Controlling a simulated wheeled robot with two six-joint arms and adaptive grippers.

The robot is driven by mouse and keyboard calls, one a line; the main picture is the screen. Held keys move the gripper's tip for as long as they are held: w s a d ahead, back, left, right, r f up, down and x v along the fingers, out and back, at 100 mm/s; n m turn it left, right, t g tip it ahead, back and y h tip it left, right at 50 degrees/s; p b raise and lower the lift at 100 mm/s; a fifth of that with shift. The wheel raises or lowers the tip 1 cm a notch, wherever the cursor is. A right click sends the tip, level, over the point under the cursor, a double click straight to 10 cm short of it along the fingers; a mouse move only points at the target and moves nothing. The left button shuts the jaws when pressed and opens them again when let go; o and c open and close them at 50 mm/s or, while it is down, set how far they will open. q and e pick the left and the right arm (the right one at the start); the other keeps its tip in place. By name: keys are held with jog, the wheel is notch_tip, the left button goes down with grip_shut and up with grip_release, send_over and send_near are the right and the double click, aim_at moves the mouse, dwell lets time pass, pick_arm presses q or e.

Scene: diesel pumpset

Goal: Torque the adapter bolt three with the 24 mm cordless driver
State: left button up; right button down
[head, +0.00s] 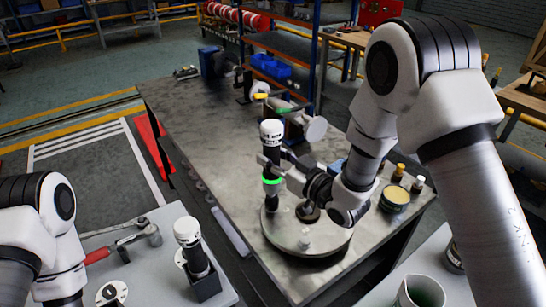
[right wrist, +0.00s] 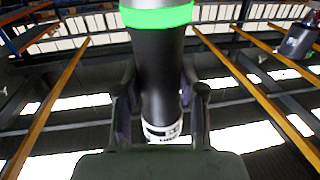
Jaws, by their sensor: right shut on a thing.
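My right gripper (head: 267,165) is shut on a cordless driver (head: 271,133), which has a white cap, a black body and a lit green ring. The driver is held upright, its lower end down at the left part of a round metal adapter plate (head: 300,246) on the bench. Whether it touches a bolt there cannot be told. In the right wrist view the driver (right wrist: 162,75) stands between both fingers (right wrist: 163,100). A dark round part (head: 308,212) sits on the plate. My left arm shows at lower left; its gripper is out of view.
A second driver (head: 188,232) stands in a dark holder on a side table with a red-handled wrench (head: 100,254). The metal bench (head: 200,110) carries a yellow-topped tin (head: 396,196), small bottles (head: 398,171) and pump parts at the back. A mug (head: 422,293) stands front right.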

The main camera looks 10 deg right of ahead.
jog(key=shift+f+b, duration=0.3)
dwell(0.4)
jog(key=shift+s, duration=0.1)
dwell(0.5)
